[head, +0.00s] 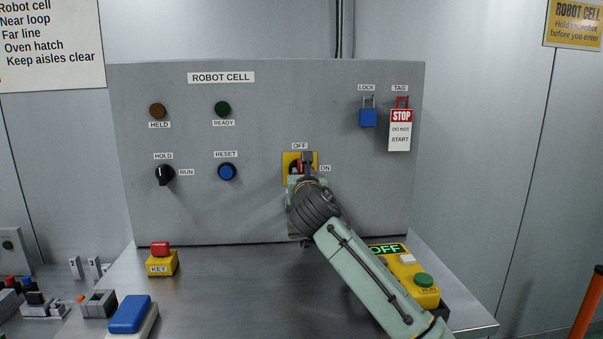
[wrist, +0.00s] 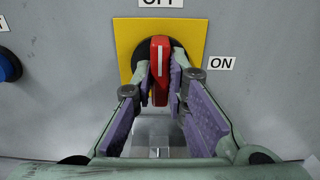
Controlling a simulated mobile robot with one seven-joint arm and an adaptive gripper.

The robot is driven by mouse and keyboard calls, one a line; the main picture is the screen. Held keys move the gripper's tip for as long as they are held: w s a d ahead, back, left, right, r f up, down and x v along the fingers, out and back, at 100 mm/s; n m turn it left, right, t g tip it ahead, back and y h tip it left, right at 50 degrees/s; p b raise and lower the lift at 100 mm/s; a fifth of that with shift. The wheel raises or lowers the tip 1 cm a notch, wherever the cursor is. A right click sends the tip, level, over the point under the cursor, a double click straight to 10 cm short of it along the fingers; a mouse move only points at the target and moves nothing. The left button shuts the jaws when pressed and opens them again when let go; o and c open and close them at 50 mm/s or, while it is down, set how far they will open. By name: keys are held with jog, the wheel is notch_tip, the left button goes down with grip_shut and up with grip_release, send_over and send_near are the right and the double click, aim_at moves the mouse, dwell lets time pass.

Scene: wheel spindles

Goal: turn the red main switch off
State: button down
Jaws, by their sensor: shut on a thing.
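The red main switch (wrist: 160,68) shows in the wrist view on a yellow plate (wrist: 128,42), below the OFF label and left of the ON label (wrist: 221,63). Its handle stands nearly upright, with its white line at the top toward OFF. My gripper (wrist: 161,88) has its purple-padded fingers on either side of the handle, shut on it. In the head view, my gripper (head: 303,172) covers most of the switch, and the yellow plate (head: 287,160) shows around it.
The grey panel carries a HOLD/RUN knob (head: 164,175), a blue RESET button (head: 227,172), a blue padlock (head: 368,117) and a red-and-white STOP tag (head: 400,130). A yellow box with a green RUN button (head: 424,280) stands right of my arm. A yellow KEY box (head: 161,264) stands at left.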

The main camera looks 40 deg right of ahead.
jog(key=shift+r, duration=0.1)
dwell(0.3)
jog(key=c, duration=1.6)
grip_release()
jog(key=v, duration=1.2)
